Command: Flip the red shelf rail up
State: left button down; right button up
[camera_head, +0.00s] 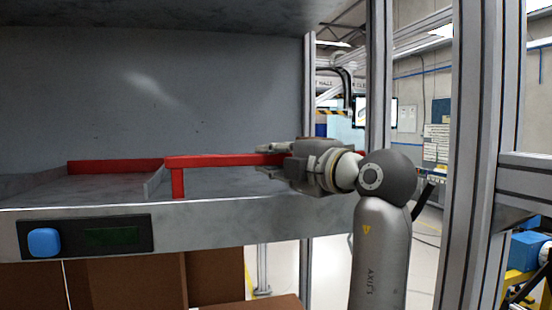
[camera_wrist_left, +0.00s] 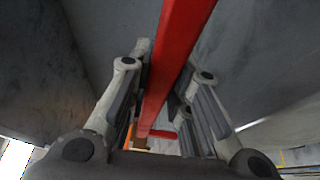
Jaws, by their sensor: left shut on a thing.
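The red shelf rail (camera_head: 220,160) is a straight bar running level above the shelf's front edge. A short red leg (camera_head: 178,184) drops from its left end towards the shelf. My left gripper (camera_head: 266,160) reaches in from the right and is shut on the bar's right part, one finger above it and one below. In the left wrist view the rail (camera_wrist_left: 178,55) runs between the two fingers of the gripper (camera_wrist_left: 163,80). The rail's right end is largely hidden behind my gripper and wrist. My right gripper is not in view.
The grey metal shelf (camera_head: 275,212) has a front panel with a blue button (camera_head: 44,242) and a dark green display (camera_head: 111,236). Another red bar (camera_head: 115,166) lies further back on the left. Metal posts (camera_head: 474,150) stand to the right. Brown boxes (camera_head: 215,278) are below.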

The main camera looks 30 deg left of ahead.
pick_arm(q)
jog(key=shift+a, duration=0.1)
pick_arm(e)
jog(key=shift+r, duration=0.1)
pick_arm(q)
jog(key=c, duration=1.3)
grip_release()
jog(key=shift+w+a, duration=0.1)
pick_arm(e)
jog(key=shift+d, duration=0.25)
